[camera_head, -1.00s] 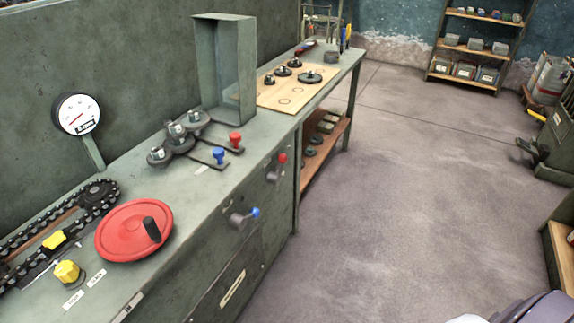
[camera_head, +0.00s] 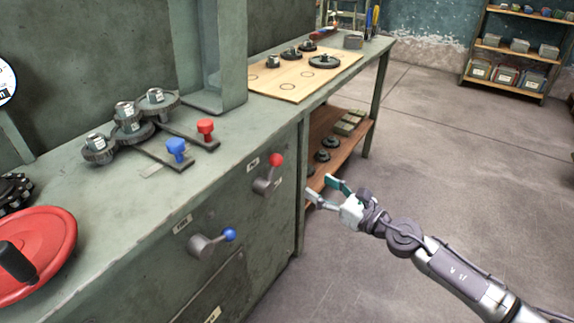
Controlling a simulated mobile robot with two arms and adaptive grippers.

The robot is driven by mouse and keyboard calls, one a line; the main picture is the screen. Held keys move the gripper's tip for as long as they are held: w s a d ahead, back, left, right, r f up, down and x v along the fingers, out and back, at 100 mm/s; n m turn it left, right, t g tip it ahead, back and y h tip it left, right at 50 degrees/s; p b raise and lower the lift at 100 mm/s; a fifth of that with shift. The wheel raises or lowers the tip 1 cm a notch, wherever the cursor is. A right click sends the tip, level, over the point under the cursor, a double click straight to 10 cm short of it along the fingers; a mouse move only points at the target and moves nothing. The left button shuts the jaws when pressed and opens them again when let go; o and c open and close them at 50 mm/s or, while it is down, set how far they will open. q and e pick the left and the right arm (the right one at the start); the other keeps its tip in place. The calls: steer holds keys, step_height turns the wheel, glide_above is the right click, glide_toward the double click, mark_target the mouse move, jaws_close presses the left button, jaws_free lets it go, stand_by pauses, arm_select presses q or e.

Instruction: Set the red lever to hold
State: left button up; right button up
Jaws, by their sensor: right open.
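The red lever (camera_head: 268,176) is on the front face of the green cabinet, its red ball knob up and its arm pointing up and slightly right from the pivot. Small labels sit above and beside it; their print is too small to read. My right gripper (camera_head: 322,188) is open and empty, to the right of the lever and apart from it, with its fingers pointing left toward the cabinet. My left gripper is not in view.
A blue-knobbed lever (camera_head: 213,242) is lower left on the same cabinet face. Red (camera_head: 205,130) and blue (camera_head: 177,149) knobs and gears stand on the bench top. A red handwheel (camera_head: 30,250) is at far left. A low wooden shelf (camera_head: 340,152) lies behind my gripper. The floor right is clear.

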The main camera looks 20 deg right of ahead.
steer(key=p, duration=0.2)
glide_toward(281, 163)
steer(key=x, duration=0.4)
steer(key=shift+r, duration=0.1)
steer(key=x, duration=0.5)
steer(key=shift+w+a+f, duration=0.1)
steer(key=shift+w+f, duration=0.05)
steer(key=shift+f, duration=0.05)
steer(key=shift+w+a, duration=0.2)
steer(key=shift+w, duration=0.2)
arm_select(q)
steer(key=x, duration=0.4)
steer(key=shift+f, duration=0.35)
arm_select(e)
jaws_close()
